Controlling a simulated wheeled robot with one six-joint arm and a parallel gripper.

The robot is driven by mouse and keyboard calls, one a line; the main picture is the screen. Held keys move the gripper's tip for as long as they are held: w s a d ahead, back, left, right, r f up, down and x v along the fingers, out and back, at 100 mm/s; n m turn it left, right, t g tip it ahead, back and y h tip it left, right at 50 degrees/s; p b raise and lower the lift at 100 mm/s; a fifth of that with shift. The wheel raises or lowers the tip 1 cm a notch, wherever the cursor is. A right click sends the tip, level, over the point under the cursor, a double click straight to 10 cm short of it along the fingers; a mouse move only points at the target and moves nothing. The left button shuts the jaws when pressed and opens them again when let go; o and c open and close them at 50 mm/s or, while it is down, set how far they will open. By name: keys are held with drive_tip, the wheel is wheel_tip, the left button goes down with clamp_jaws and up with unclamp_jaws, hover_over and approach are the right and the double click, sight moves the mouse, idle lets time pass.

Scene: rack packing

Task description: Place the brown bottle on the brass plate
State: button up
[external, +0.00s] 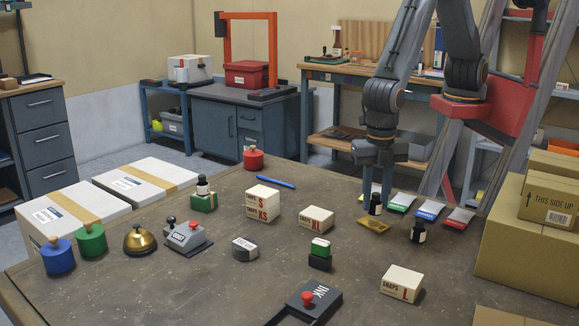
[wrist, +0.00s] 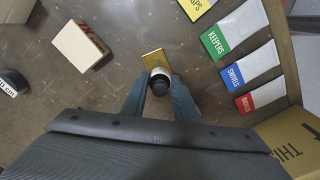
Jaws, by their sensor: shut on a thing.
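My gripper (external: 377,190) points down and is shut on a small dark bottle (external: 376,209) with a pale label. In the wrist view the bottle (wrist: 160,80) stands upright between the two fingers, its dark cap towards the camera. The brass plate (external: 373,222) is a small flat golden piece on the table, right by the bottle's lower end. In the wrist view the plate (wrist: 153,57) shows just beyond the bottle, which hides part of it. I cannot tell whether the bottle touches the plate or hangs slightly above it.
White snaps boxes (external: 316,218) lie to the left and in front. Coloured packets (external: 428,211) lie behind right, near a cardboard box (external: 524,240).

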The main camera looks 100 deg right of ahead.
sight(376, 193)
drive_tip(key=shift+f, duration=1.35)
drive_tip(key=shift+f, duration=0.1)
drive_tip(key=o, duration=1.1)
wheel_tip(376, 193, up, 12)
drive_tip(key=shift+r+b, duration=0.1)
drive_tip(key=shift+b, duration=1.05)
